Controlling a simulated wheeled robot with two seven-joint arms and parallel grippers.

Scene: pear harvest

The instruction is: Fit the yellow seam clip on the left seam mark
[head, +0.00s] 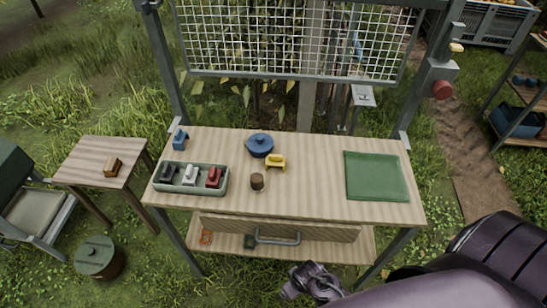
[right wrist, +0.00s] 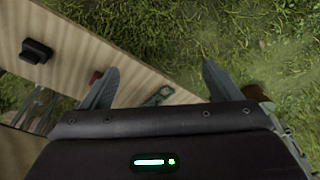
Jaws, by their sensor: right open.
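The yellow seam clip (head: 275,162) rests on the wooden workbench (head: 312,150), just right of a blue lidded pot (head: 260,144) and a little above a small brown cup-like object (head: 257,182). I cannot make out the left seam mark in either view. My right gripper (head: 312,282) is low in front of the bench, well apart from the clip. In the right wrist view its two fingers (right wrist: 160,66) are spread with nothing between them. My left gripper is not in view.
A grey-green tray (head: 190,192) holds black, white and red pieces at the bench's left; a blue piece (head: 180,138) stands behind it. A green mat (head: 375,176) lies at the right. A drawer handle (head: 278,238) juts out in front. A wire mesh panel (head: 290,40) stands behind.

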